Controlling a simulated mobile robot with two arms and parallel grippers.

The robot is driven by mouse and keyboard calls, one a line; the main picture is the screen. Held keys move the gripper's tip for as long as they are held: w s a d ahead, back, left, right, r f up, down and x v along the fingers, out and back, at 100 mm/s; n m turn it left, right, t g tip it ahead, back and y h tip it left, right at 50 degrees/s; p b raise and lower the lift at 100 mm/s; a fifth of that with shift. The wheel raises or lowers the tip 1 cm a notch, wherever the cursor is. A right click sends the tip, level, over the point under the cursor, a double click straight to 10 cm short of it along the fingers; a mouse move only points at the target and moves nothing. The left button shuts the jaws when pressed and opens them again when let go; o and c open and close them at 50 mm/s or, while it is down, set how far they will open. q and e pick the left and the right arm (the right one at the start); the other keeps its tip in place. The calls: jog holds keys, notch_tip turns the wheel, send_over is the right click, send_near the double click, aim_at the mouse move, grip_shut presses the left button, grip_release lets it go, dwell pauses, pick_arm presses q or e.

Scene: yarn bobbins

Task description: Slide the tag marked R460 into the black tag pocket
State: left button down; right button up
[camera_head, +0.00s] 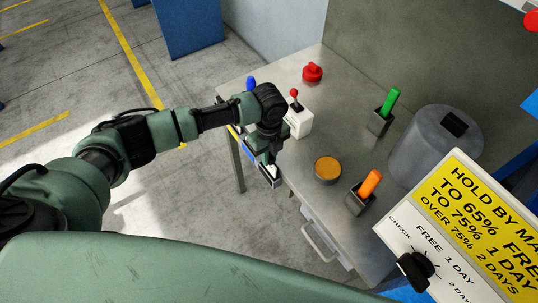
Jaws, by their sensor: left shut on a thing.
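My left gripper (268,163) points down at the front edge of the metal table, left of its middle. It is shut on a small pale piece (272,171), which looks like a tag; no marking on it can be read. Dark and blue-edged parts (270,181) show just below the fingertips at the table edge. I cannot tell whether these are the black tag pocket, or whether the pale piece is inside or above them. My wrist hides part of this spot. My right gripper is not in view.
On the metal table (318,112) stand a white box with a red-knobbed lever (299,123), a red knob (312,72), an orange-topped round tin (327,169), holders with green (391,101) and orange (370,184) handles, and a grey drum (425,150). A yellow sign (480,225) stands front right.

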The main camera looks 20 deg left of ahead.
pick_arm(q)
jog(key=shift+f+b, duration=0.5)
jog(key=shift+f, duration=0.35)
jog(key=c, duration=1.3)
grip_release()
jog(key=shift+c, duration=0.2)
notch_tip(320, 180, up, 7)
jog(key=shift+f+b, duration=0.15)
jog(key=shift+b, duration=0.95)
jog(key=shift+r, duration=0.55)
